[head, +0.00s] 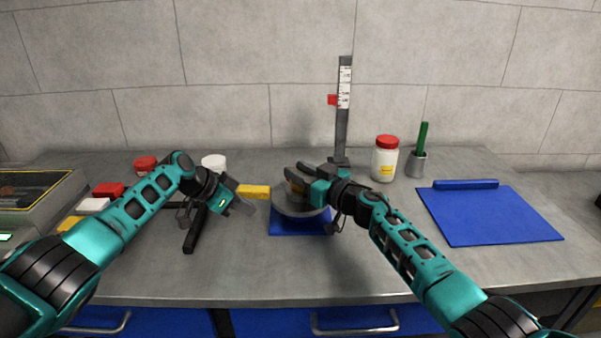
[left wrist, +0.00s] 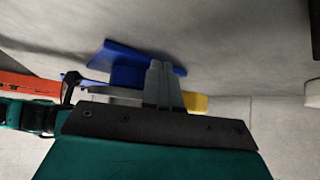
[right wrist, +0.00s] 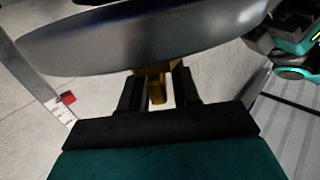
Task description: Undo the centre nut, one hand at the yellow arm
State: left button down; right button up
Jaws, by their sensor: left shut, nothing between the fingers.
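The dynamometer has a round silver hub disc (right wrist: 150,35) over a blue base (head: 299,226). A brass-yellow piece (right wrist: 157,88), perhaps the centre nut, is at the disc in the right wrist view. My right gripper (head: 290,180) is at the disc, one finger on each side of that piece (right wrist: 158,90). I cannot tell whether the fingers press on it. The yellow arm end (head: 254,191) sticks out left of the disc and also shows in the left wrist view (left wrist: 196,103). My left gripper (head: 245,208) is shut and empty, close in front of the arm (left wrist: 164,82).
A grey scale post (head: 343,115) with a red marker stands behind the disc. A white jar with a red lid (head: 385,160), a cup (head: 417,165) and a blue mat (head: 490,215) are to the right. A black-handled tool (head: 194,230) lies at left.

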grip_shut()
jog(key=shift+f, duration=0.1)
jog(key=shift+n+g+y, duration=0.9)
jog(key=shift+n+g, duration=0.1)
jog(key=shift+g, duration=0.1)
jog(key=shift+f, duration=0.1)
jog(key=shift+f+g, duration=0.1)
jog(key=shift+g, duration=0.2)
dwell(0.3)
jog(key=shift+o, duration=1.1)
grip_release()
jog(key=shift+w+a, duration=0.1)
jog(key=shift+w, duration=0.05)
